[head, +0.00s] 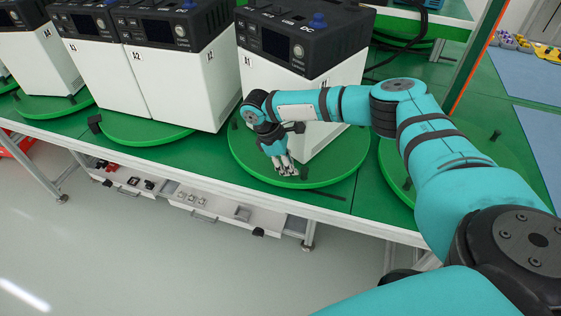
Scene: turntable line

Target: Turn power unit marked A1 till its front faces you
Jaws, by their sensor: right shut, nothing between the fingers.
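The power unit (225,80) nearest my right arm is a white box with a black top, standing on a round green turntable (335,172). A small mark on its left white face looks like A1, but is hard to read. The unit stands with a corner towards me; my right forearm hides part of it. My right gripper (285,168) is shut and empty, pointing down at the turntable's near rim, in front of the unit. A black peg (304,172) stands on the rim just right of the fingertips. I cannot tell whether they touch. My left gripper is not in view.
More power units (130,75) stand on green turntables to the left. Another turntable (393,170) lies partly behind my right arm. Black cables (405,50) lie behind the unit. Drawers (205,200) hang under the table's front edge.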

